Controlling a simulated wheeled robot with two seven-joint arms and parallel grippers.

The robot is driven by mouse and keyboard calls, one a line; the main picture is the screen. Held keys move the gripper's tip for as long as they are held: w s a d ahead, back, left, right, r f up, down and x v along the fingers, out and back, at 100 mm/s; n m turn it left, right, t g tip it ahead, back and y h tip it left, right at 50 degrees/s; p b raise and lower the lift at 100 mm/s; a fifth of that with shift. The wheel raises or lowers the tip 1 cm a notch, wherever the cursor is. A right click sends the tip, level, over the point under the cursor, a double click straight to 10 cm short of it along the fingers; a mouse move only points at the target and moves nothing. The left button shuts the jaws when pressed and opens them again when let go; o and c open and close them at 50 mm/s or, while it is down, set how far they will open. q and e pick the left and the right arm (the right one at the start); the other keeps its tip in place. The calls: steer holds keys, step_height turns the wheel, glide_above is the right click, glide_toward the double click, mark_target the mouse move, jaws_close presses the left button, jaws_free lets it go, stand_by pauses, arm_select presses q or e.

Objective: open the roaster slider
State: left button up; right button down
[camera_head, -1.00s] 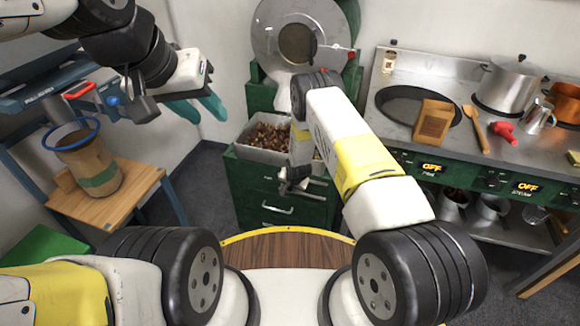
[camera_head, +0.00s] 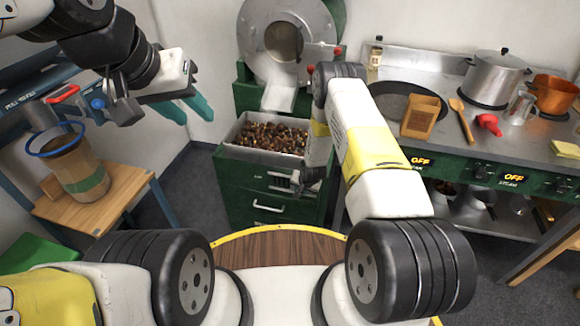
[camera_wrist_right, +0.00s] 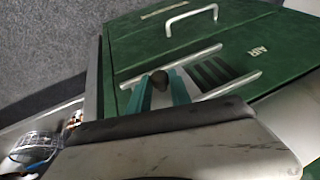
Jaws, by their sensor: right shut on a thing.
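The green roaster cabinet (camera_head: 232,200) stands in the middle of the head view. Its air slider shows in the right wrist view as a dark knob (camera_wrist_right: 179,78) between two pale rails (camera_wrist_right: 233,86). Dark vent slots (camera_wrist_right: 212,72) show beside the knob, on the side toward the AIR label (camera_wrist_right: 257,51). My right gripper (camera_wrist_right: 167,88) has its teal fingers shut on the knob. In the head view the right gripper (camera_head: 305,180) is at the cabinet front, and its fingers are hard to make out. My left gripper (camera_head: 191,112) is open and empty at upper left.
A tray (camera_head: 233,152) of chestnuts sits on the cabinet below the metal drum (camera_head: 302,18). A stove counter (camera_head: 520,165) with pots stands at right. A paper bag (camera_head: 75,165) in a blue ring is on a wooden stand (camera_head: 125,190) at left.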

steer(key=c, duration=1.2)
jaws_free()
steer(key=shift+r, duration=0.1)
steer(key=v, duration=0.7)
steer(key=shift+s+r, duration=0.15)
steer(key=shift+r, duration=0.2)
